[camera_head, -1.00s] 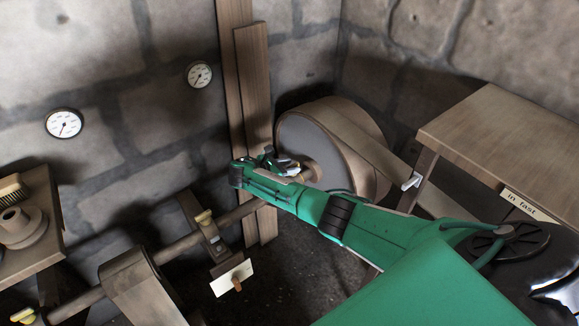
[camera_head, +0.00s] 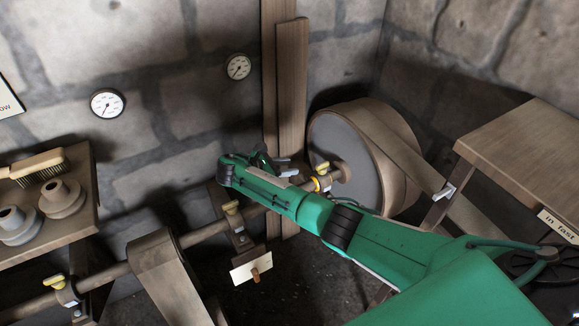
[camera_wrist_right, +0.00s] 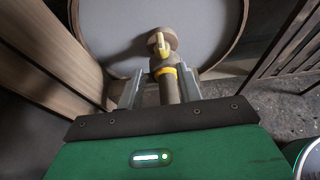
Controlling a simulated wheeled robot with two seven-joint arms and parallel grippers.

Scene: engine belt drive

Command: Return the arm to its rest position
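My right arm (camera_head: 390,240) is green and reaches in from the lower right in the head view. Its gripper (camera_head: 288,169) points toward the hub of a big wheel (camera_head: 332,150). In the right wrist view the two grey fingers (camera_wrist_right: 160,88) are spread apart. A shaft end with a yellow ring (camera_wrist_right: 166,72) and a yellow-handled fitting (camera_wrist_right: 158,46) shows between and beyond them, against the wheel's grey face. I cannot tell if a finger touches it; nothing looks clamped. My left gripper is not in view.
A long shaft (camera_head: 190,238) with yellow-topped oil cups (camera_head: 232,207) runs along the wall. A shelf (camera_head: 60,240) at left holds a brush (camera_head: 38,166) and pulleys (camera_head: 62,198). A wooden table (camera_head: 525,150) stands at right. Wooden posts (camera_head: 290,100) rise behind the gripper.

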